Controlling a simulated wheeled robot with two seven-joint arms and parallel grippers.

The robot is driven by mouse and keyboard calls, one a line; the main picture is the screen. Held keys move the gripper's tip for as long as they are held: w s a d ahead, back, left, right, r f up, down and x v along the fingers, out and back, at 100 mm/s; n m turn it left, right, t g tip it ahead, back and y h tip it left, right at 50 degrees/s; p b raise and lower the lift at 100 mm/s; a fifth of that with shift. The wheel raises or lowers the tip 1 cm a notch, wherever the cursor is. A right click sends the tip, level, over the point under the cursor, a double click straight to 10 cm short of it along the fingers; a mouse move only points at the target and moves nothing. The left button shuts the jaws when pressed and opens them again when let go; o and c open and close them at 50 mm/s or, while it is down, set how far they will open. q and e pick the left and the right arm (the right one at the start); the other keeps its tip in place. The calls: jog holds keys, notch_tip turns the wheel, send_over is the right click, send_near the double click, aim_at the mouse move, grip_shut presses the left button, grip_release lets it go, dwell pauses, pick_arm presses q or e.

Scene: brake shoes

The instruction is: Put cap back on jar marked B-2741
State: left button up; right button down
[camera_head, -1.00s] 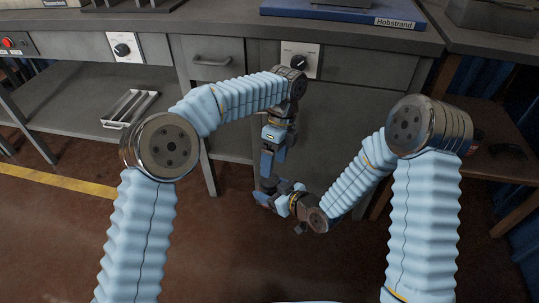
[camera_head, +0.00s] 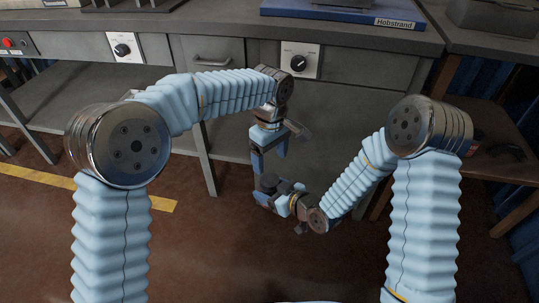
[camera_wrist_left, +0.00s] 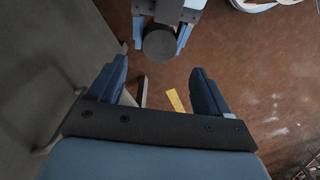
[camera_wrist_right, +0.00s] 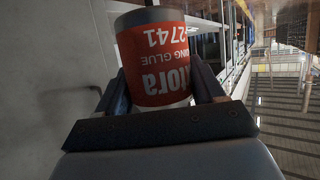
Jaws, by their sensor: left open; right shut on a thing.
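The jar (camera_wrist_right: 152,50) has a red label that reads "2741" and "GLUE", upside down in the right wrist view. My right gripper (camera_head: 268,194) is shut around it, low in front of the workbench. A dark round cap (camera_wrist_left: 159,44) shows on top of the jar in the left wrist view, and in the head view (camera_head: 268,181). How firmly it sits cannot be seen. My left gripper (camera_head: 268,163) is open and empty, pointing down above the cap and apart from it. Its spread fingers show in the left wrist view (camera_wrist_left: 160,88).
The grey workbench (camera_head: 210,45) stands behind my grippers, with a drawer and dial panels. A blue "Hobstrand" case (camera_head: 345,14) lies on top. A shelf (camera_head: 80,100) runs below at left. The floor around the jar is clear.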

aim_at(270, 180)
pick_arm(q)
jog(key=n, duration=0.2)
jog(key=shift+a+r+n, duration=0.1)
jog(key=shift+n, duration=0.2)
jog(key=shift+f, duration=4.05)
jog(key=shift+c, duration=0.3)
jog(key=c, duration=1)
jog(key=m, duration=0.9)
jog(key=shift+m, duration=0.4)
